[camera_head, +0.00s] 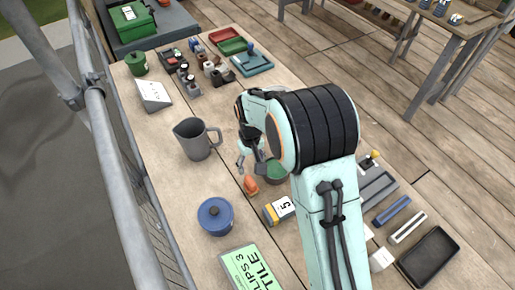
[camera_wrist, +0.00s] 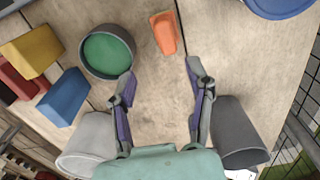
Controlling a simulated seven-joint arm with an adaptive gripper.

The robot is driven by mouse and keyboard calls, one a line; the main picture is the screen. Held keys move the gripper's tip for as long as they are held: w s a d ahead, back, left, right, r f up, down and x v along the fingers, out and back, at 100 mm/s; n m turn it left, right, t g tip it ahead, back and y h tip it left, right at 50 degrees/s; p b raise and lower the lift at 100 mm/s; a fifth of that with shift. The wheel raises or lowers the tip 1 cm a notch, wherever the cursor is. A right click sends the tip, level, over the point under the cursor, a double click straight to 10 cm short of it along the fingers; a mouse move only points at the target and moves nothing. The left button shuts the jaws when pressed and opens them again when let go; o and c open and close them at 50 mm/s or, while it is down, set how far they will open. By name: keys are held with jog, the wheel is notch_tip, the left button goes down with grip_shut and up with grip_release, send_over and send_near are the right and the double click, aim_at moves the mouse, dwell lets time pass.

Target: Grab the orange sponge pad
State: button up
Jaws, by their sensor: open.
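The orange sponge pad (camera_head: 250,186) is a small piece lying on the wooden table, just below my gripper in the head view. In the wrist view the orange pad (camera_wrist: 163,32) lies at the top centre, beyond my fingertips, and nothing covers it. My gripper (camera_head: 247,163) is above the table close to the pad. In the wrist view my gripper (camera_wrist: 160,78) has its two fingers spread apart with only bare table between them.
A dark round container with green inside (camera_wrist: 105,52) stands left of the pad. Yellow (camera_wrist: 30,45) and blue (camera_wrist: 63,97) blocks lie further left.

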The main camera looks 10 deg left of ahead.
aim_at(248, 177)
jog(key=f, duration=0.7)
jog(key=shift+s+a+f, duration=0.2)
jog(key=shift+s+a, duration=0.15)
jog(key=shift+c, duration=0.3)
grip_shut()
